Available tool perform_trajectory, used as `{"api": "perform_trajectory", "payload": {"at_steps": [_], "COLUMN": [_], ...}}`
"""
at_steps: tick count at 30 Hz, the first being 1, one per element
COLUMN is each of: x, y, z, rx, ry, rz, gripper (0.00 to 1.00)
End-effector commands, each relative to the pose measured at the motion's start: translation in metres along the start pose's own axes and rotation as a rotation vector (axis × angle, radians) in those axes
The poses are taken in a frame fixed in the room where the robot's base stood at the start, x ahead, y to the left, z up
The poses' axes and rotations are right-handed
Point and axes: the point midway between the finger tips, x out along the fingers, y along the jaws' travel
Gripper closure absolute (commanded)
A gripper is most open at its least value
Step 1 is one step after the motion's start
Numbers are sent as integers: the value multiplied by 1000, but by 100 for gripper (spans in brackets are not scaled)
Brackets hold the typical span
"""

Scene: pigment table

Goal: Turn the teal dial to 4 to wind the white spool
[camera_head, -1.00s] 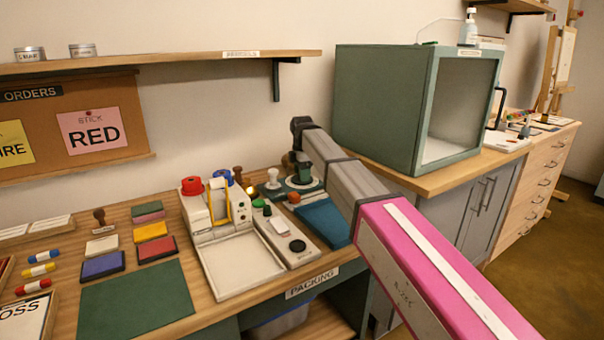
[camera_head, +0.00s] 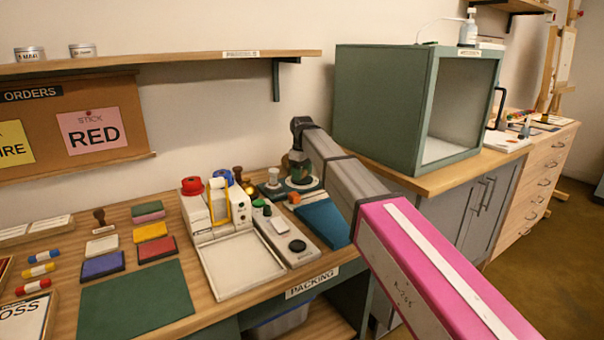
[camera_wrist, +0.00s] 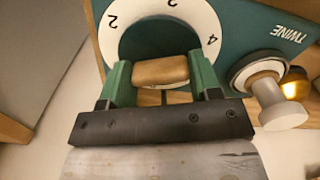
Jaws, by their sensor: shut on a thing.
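My gripper (camera_wrist: 161,78) is shut on a tan wooden grip piece (camera_wrist: 160,70) at the dial's near side. Which number the dial points to is unclear. The white spool (camera_wrist: 276,103) stands to the right, by the TWINE label on the teal board (camera_wrist: 245,12). In the head view, my gripper (camera_head: 299,172) is over the white ring (camera_head: 303,184), with the white spool (camera_head: 272,180) just left; the dial is mostly hidden.
A brass-coloured piece (camera_wrist: 295,85) is close beside the spool. The green cabinet (camera_head: 385,105) stands to the right.

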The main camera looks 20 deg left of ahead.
Motion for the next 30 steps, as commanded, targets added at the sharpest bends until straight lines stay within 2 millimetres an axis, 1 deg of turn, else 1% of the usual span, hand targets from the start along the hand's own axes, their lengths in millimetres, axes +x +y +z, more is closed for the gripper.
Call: {"api": "perform_trajectory", "payload": {"at_steps": [30], "x": [0], "y": [0], "z": [0], "rx": [963], "ry": [1], "rz": [0], "gripper": [66]}}
